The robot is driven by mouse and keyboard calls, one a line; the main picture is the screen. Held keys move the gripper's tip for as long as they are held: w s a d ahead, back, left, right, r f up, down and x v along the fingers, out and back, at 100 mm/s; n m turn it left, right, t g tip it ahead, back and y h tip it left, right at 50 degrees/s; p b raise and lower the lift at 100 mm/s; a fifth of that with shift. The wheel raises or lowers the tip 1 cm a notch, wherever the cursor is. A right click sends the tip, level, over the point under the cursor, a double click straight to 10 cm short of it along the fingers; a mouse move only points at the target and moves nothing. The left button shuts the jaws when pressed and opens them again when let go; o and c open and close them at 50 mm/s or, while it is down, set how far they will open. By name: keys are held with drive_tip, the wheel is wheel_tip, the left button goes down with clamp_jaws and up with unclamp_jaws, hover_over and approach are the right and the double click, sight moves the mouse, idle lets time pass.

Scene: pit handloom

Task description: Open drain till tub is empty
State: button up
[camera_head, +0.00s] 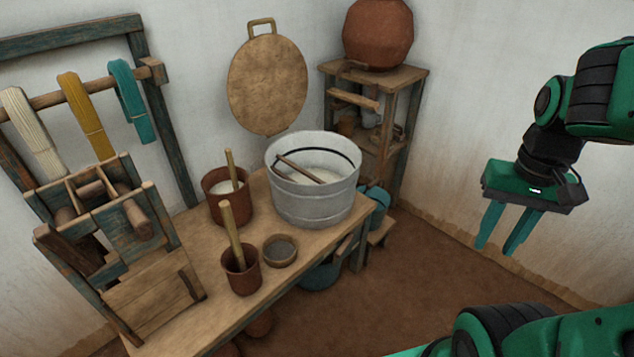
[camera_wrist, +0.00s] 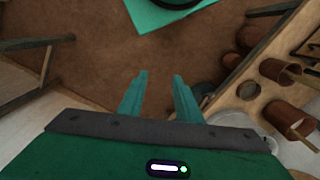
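A grey metal tub (camera_head: 312,203) stands upright at the right end of the wooden table. Whitish contents show inside it, and a wooden stick leans across its inside. I cannot make out a drain on the tub in either view. A teal vessel (camera_head: 376,203) is just right of and below the tub, partly hidden. My gripper (camera_head: 493,250) is to the right of the tub, well apart from it, fingers pointing down. In the wrist view my gripper (camera_wrist: 159,78) is open, with nothing between the fingers.
The wooden table (camera_head: 197,250) holds a brown pot (camera_head: 228,207), a smaller pot (camera_head: 241,277), a small bowl (camera_head: 280,250) and a wooden frame (camera_head: 130,225). A shelf stand (camera_head: 390,140) with a clay pot (camera_head: 378,35) stands in the corner. Brown floor right of the table is open.

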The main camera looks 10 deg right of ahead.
drive_tip(key=shift+c, duration=0.2)
drive_tip(key=w+d+f+n, duration=0.15)
drive_tip(key=w+f, duration=0.35)
drive_tip(key=w, duration=0.6)
drive_tip(key=m+t+y, duration=0.4)
drive_tip(key=t+y, duration=0.2)
drive_tip(key=t, duration=0.1)
hover_over(344, 250)
drive_tip(key=s+d, duration=0.6)
wheel_tip(344, 250, down, 40)
drive_tip(key=x, duration=1)
drive_tip(key=shift+w+a+r, duration=0.1)
drive_tip(key=shift+w+a, duration=0.05)
drive_tip(key=shift+a, duration=0.1)
